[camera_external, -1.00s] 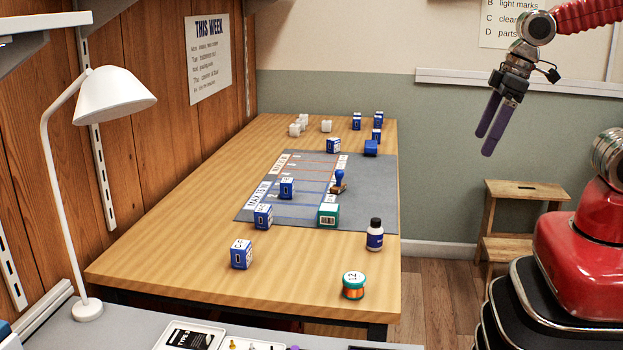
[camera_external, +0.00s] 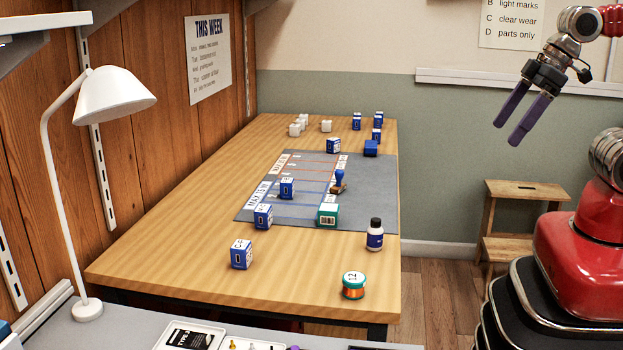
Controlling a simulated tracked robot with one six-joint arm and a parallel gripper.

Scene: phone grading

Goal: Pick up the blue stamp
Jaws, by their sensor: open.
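The blue stamp (camera_external: 339,181) stands on the grey mat (camera_external: 374,205), near the mat's right side. It has a blue knob handle and a brown base. My gripper (camera_external: 516,124) is open and empty, in the air to the right of the table and well above it. Its two purple fingers point down and a little left, with a gap between them. It is far from the stamp and touches nothing.
A teal box (camera_external: 328,215) stands just in front of the stamp. A dark bottle (camera_external: 375,235) and a teal-orange jar (camera_external: 353,286) stand nearer on the wooden table (camera_external: 190,255). Several blue boxes stand around the mat. A wooden step stool (camera_external: 523,190) stands right of the table.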

